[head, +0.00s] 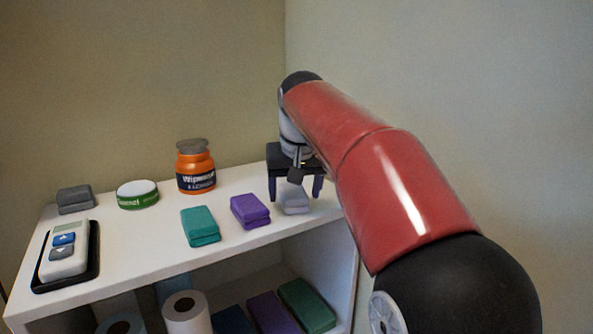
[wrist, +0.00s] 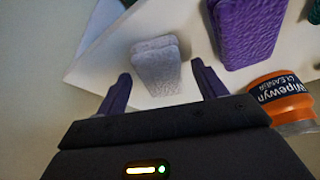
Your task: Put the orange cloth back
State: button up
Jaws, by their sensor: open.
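No orange cloth shows in either view. A folded light grey cloth (head: 293,200) lies at the right end of the white shelf top; it also shows in the wrist view (wrist: 157,68). My gripper (head: 295,196) is open above or just behind this cloth. In the wrist view my open gripper (wrist: 160,76) has its fingertips to either side of the cloth's near end, with nothing held. I cannot tell how high the fingertips are. A folded purple cloth (head: 250,211) and a folded teal cloth (head: 201,226) lie to the left.
An orange wipes tub (head: 196,172), a green-and-white tin (head: 138,194), a dark grey folded cloth (head: 75,199) and a handset on a black tray (head: 93,279) stand on the shelf top (head: 150,257). Paper rolls and folded items fill the lower shelf. Walls stand close behind.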

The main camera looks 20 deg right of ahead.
jog(key=v, duration=1.1)
jog(key=shift+s+r, duration=0.2)
jog(key=s+f, duration=1.1)
jog(key=f, duration=0.3)
jog(key=s+f+n+t, duration=0.1)
jog(key=s+f, duration=1)
jog(key=f, duration=0.3)
jog(key=shift+s+f, duration=0.2)
jog(key=shift+s, duration=0.15)
